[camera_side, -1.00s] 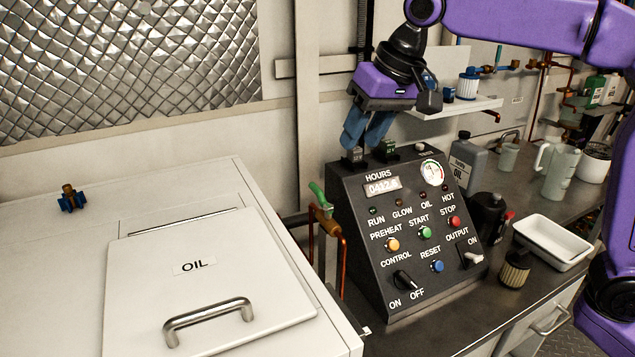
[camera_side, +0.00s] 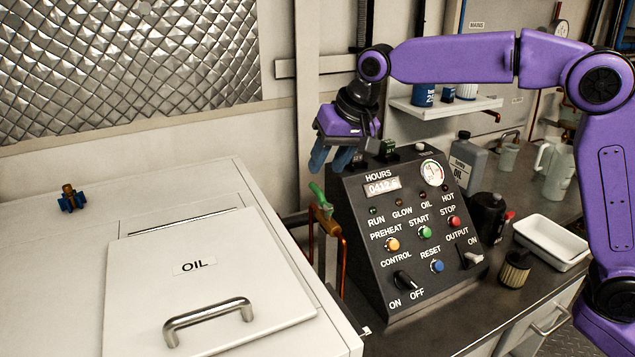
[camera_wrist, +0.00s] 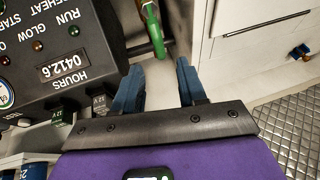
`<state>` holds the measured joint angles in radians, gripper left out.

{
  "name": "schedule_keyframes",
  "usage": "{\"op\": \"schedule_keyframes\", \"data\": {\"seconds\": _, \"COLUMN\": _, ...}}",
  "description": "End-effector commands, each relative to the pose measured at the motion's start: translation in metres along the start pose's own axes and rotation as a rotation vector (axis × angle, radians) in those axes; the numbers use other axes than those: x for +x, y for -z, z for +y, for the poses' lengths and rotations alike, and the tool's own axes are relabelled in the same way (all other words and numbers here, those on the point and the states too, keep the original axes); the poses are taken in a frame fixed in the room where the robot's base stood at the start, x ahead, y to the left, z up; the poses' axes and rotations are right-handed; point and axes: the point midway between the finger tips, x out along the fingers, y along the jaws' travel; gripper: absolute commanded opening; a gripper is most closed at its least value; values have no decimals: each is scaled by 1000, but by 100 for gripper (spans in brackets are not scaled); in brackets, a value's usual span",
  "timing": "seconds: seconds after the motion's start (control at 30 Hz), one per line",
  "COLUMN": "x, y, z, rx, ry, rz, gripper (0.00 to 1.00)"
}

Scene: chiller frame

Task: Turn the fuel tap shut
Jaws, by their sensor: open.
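The tap with the green lever (camera_side: 318,194) stands on a copper pipe between the white cabinet and the left side of the control panel. Its brass body (camera_side: 327,220) is below the lever, which slants up to the left. In the wrist view the green lever (camera_wrist: 153,32) lies ahead of my fingertips, roughly in line with the gap between them. My gripper (camera_side: 331,162) is above the tap, near the panel's top left corner. In the wrist view my gripper (camera_wrist: 158,70) is open, with nothing between its blue fingers. I see no label on the tap.
The dark control panel (camera_side: 408,235) stands close to the right of the tap. The white cabinet (camera_side: 90,235) with its OIL lid is on the left, and a blue and brass fitting (camera_side: 72,198) sits on it. A white tray (camera_side: 551,243) is on the right of the counter.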

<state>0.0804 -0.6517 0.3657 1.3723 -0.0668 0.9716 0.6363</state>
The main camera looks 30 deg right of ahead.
Motion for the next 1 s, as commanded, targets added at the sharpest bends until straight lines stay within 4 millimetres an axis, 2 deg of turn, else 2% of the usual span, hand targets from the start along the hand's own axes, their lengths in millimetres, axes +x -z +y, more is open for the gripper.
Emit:
{"op": "schedule_keyframes", "data": {"seconds": 0.1, "x": 23, "y": 0, "z": 1, "rx": 0, "ry": -3, "rz": -3, "gripper": 41}}
{"op": "schedule_keyframes", "data": {"seconds": 0.3, "x": 51, "y": 0, "z": 0, "rx": -1, "ry": -1, "rz": -2, "gripper": 41}}
{"op": "schedule_keyframes", "data": {"seconds": 0.5, "x": 64, "y": 0, "z": 0, "rx": 0, "ry": 0, "rz": 0, "gripper": 41}}
{"op": "schedule_keyframes", "data": {"seconds": 0.8, "x": 65, "y": 0, "z": 0, "rx": 0, "ry": 0, "rz": 1, "gripper": 41}}
{"op": "schedule_keyframes", "data": {"seconds": 0.93, "x": 65, "y": 0, "z": 0, "rx": 0, "ry": 0, "rz": 1, "gripper": 0}}
{"op": "schedule_keyframes", "data": {"seconds": 1.0, "x": 65, "y": 0, "z": 0, "rx": 0, "ry": 0, "rz": 1, "gripper": 0}}
